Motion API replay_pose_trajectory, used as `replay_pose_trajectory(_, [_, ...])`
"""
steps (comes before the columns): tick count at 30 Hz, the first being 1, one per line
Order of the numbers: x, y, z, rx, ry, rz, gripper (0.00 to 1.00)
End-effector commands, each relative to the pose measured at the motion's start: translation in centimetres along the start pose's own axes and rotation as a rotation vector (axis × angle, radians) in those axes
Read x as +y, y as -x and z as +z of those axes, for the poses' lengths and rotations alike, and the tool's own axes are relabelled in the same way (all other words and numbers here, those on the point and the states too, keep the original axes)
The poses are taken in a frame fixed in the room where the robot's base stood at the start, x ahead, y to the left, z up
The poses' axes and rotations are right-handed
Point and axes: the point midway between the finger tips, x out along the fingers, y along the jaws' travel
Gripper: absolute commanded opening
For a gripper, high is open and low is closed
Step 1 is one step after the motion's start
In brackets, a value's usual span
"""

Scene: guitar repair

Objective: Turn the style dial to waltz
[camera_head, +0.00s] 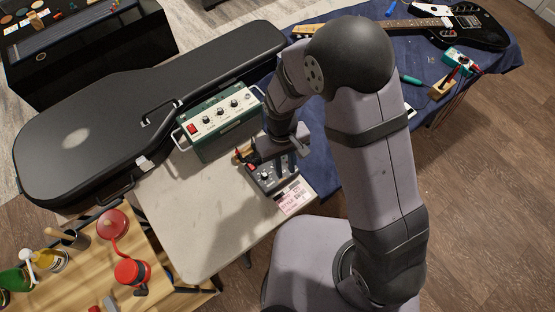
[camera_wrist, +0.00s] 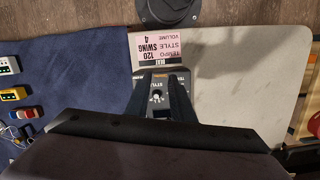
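A small dark drum-machine-like box (camera_head: 268,180) sits on the pale table's edge, with knobs on its top. Its pink card (camera_head: 294,197) also shows in the wrist view (camera_wrist: 159,47), upside down, reading tempo 120, style swing, volume 4. My gripper (camera_wrist: 160,80) is above the box with its fingers apart. The style dial (camera_wrist: 157,97), a small knob with a light mark, shows between the fingers, with a visible gap on both sides. In the head view my wrist and fingers hide part of the box. The dial's exact pointing is too small to tell.
A green amplifier-like box (camera_head: 222,122) with knobs and a red switch stands behind, beside a black guitar case (camera_head: 110,120). A blue cloth-covered table (camera_head: 320,165) adjoins the pale table (camera_head: 205,215), whose front part is clear. A wooden bench with tools stands lower left.

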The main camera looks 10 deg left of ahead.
Motion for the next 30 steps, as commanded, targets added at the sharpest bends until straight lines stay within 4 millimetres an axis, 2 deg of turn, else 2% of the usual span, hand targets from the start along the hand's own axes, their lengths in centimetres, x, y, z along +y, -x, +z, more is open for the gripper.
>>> replay_pose_trajectory(1, [0.0,0.7,-1.9,0.050,-0.008,-0.002,0.21])
replay_pose_trajectory(3, [-0.1,1.3,-3.8,0.103,-0.018,-0.004,0.21])
replay_pose_trajectory(6, [-0.1,1.5,-4.7,0.141,-0.033,-0.007,0.21])
replay_pose_trajectory(16, [-0.1,0.8,-5.0,0.147,-0.045,-0.008,0.21])
replay_pose_trajectory(30, [-0.1,-3.9,-5.6,0.145,-0.044,-0.008,0.21])
